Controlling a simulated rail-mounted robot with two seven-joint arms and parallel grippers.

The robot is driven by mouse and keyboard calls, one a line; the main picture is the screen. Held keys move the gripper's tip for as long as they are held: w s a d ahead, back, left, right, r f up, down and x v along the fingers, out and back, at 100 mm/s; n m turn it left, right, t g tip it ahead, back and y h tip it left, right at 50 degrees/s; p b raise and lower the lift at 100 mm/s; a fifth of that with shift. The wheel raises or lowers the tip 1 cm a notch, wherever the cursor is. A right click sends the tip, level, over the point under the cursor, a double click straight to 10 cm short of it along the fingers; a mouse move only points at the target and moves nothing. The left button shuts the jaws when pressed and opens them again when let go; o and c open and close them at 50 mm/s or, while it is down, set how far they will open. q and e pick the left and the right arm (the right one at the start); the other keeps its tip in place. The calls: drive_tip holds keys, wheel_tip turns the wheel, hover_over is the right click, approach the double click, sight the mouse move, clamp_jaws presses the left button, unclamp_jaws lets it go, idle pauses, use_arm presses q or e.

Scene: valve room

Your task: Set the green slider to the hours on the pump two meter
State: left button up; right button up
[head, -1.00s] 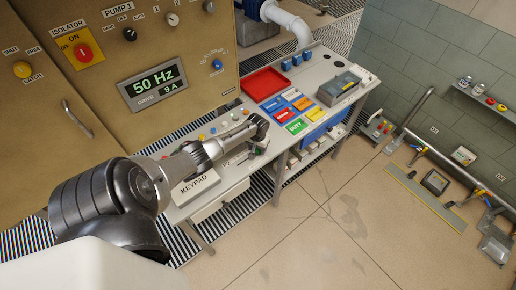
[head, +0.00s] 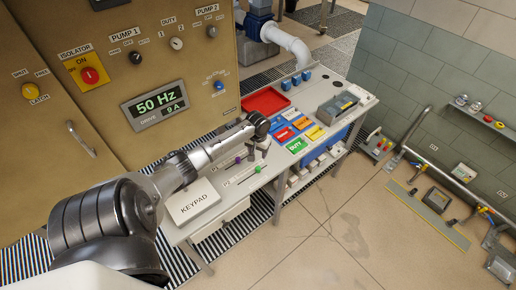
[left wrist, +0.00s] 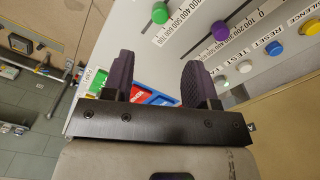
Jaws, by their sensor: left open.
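The green slider knob (head: 257,169) stands on the sloped desk panel, and it shows at the top of the left wrist view (left wrist: 160,13) beside a printed scale of hundreds. A purple slider knob (head: 238,160) is on the neighbouring scale; the left wrist view shows it too (left wrist: 221,30). My left gripper (head: 264,144) hangs above the desk, beyond the green knob in the head view. Its two dark fingers (left wrist: 158,78) are apart with nothing between them, clear of both knobs. No readable hours figure of pump two is in view. My right gripper is out of view.
A drive display (head: 156,103) reads 50 Hz and 9 A. The desk carries a keypad box (head: 194,203), coloured label tiles (head: 296,145), a red tray (head: 265,101) and a grey device (head: 337,108). Several push buttons (left wrist: 274,48) sit near the purple slider.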

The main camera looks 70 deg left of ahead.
use_arm(q)
drive_tip(key=shift+r, duration=0.95)
